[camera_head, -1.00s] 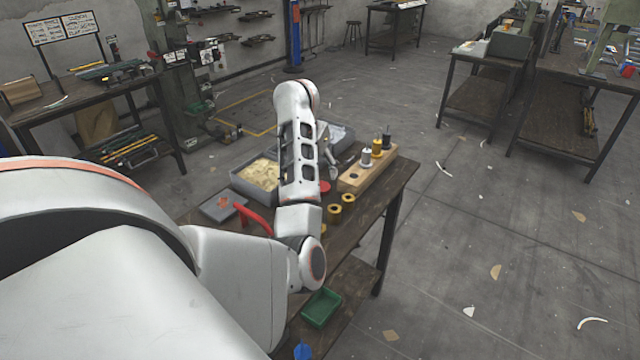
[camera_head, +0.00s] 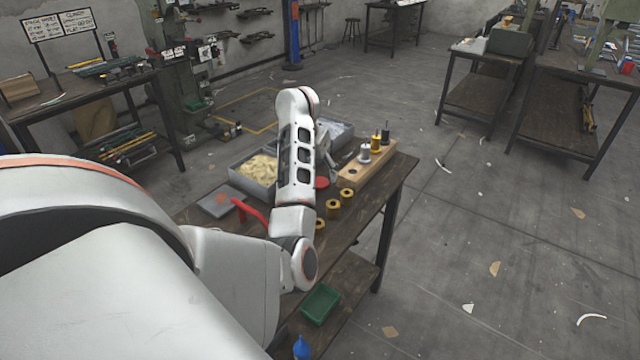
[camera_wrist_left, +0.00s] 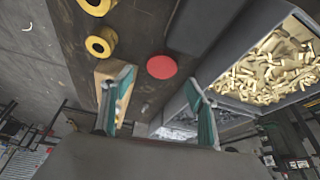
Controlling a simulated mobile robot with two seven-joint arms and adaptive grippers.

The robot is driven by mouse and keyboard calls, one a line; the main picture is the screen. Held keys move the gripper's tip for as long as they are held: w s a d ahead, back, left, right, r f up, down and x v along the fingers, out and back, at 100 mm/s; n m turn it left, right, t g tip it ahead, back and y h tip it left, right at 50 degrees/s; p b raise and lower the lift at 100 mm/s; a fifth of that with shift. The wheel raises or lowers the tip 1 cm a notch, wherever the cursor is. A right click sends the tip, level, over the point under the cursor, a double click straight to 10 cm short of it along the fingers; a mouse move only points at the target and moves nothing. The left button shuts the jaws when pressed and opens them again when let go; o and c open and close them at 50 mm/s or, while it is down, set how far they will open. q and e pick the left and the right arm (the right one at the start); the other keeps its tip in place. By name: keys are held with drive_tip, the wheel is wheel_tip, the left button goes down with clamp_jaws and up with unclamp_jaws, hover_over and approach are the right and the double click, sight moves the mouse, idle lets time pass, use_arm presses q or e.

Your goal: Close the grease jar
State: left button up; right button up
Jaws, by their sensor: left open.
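A flat round red disc (camera_head: 321,183) lies on the dark workbench (camera_head: 381,196), partly behind my left arm. It also shows in the left wrist view (camera_wrist_left: 161,67). It may be the grease jar's lid; I cannot make out a jar body. My left gripper (camera_wrist_left: 160,76) is open and empty, its two teal-padded fingers on either side of the disc in the wrist view, apart from it. In the head view my forearm hides most of this gripper. My right gripper is in neither view.
A grey bin (camera_head: 236,177) of pale pieces stands left of the disc. A wooden block (camera_head: 372,174) with spools is on the right, with several yellow rings (camera_head: 333,207) in front. A red curved handle (camera_head: 251,211) lies left of my arm. A green tray (camera_head: 320,304) sits on the lower shelf.

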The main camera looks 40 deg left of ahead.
sight(320, 182)
use_arm(q)
drive_tip(key=x, duration=0.4)
drive_tip(key=shift+s+a+f, duration=0.1)
drive_tip(key=shift+s+f, duration=0.05)
drive_tip(key=shift+f, duration=0.05)
drive_tip(key=c, duration=0.8)
